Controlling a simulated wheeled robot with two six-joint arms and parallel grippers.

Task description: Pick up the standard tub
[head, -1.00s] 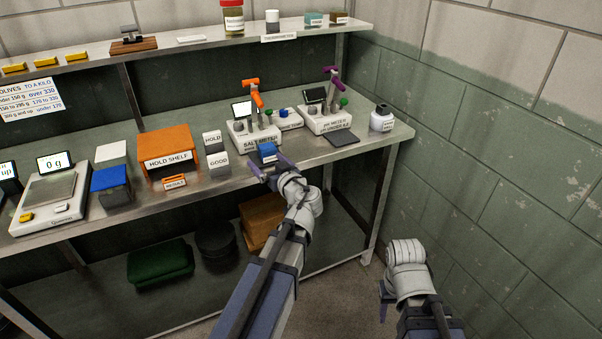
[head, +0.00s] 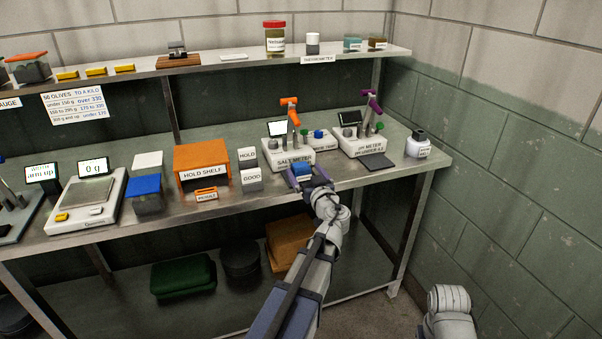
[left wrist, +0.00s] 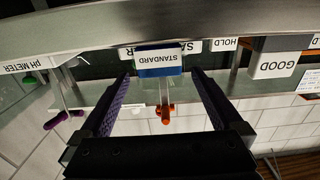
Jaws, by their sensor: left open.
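The standard tub (head: 302,169) is a small blue tub with a white label, at the bench's front edge before the salt meter (head: 290,155). In the left wrist view its STANDARD label (left wrist: 160,58) faces the camera. My left gripper (head: 307,180) is open. Its two purple-padded fingers (left wrist: 161,80) point toward the tub, one to each side of it in the left wrist view, and the gap between them looks empty. I cannot tell whether the fingertips reach past the tub's front. My right arm shows at the lower right of the head view, but its gripper is out of view.
A pH meter (head: 358,143) and a dark pad (head: 377,161) stand to the right. The GOOD block (head: 251,179) and HOLD block (head: 247,157) stand to the left, beside the orange hold shelf (head: 202,160). A wall bounds the bench's right side.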

